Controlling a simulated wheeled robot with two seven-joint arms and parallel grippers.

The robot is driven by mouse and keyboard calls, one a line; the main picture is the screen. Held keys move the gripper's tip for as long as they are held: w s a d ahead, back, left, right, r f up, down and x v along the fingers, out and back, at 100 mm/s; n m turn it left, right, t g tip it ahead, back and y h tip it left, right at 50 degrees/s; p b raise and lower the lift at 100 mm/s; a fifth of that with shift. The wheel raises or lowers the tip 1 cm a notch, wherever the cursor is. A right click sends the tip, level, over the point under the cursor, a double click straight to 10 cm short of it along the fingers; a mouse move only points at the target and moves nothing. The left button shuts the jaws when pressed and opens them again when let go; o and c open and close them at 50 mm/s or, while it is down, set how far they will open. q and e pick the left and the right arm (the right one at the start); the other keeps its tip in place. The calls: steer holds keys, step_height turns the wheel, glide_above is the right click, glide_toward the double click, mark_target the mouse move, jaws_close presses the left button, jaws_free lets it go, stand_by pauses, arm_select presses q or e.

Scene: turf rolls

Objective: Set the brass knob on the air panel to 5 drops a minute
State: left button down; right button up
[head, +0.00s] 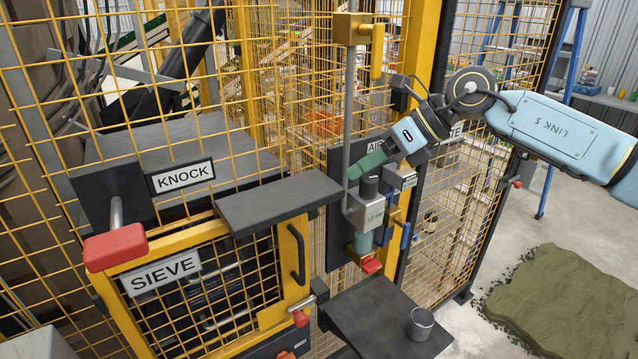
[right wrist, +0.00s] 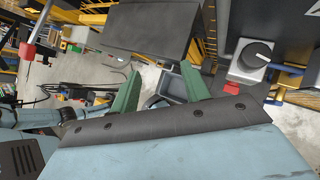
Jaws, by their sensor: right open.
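The air panel (head: 338,172) is a dark upright board on the yellow cage, with its label partly hidden by my right gripper. On it is a grey box with small print and a black round knob (head: 369,187); the knob also shows in the right wrist view (right wrist: 257,54) with a pale pointer line. A brass-coloured fitting (head: 397,217) with a blue handle sits right of the box. I cannot read any scale or setting. My right gripper (head: 369,164) has green fingers, open and empty in the right wrist view (right wrist: 160,68). It is just above the knob, apart from it.
A dark shelf (head: 278,200) juts out left of the panel, above the SIEVE door. A red KNOCK handle (head: 116,247) is at the left. Open floor lies right, with a turf mat (head: 560,300).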

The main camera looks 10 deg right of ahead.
arm_select(q)
steer(key=shift+s, duration=0.8)
arm_select(e)
steer(key=s+a+y, duration=0.2)
steer(key=a+y, duration=0.2)
steer(key=a, duration=0.5)
steer(key=shift+s+a+m, duration=0.2)
steer(key=shift+s+m, duration=0.2)
steer(key=shift+f, duration=0.1)
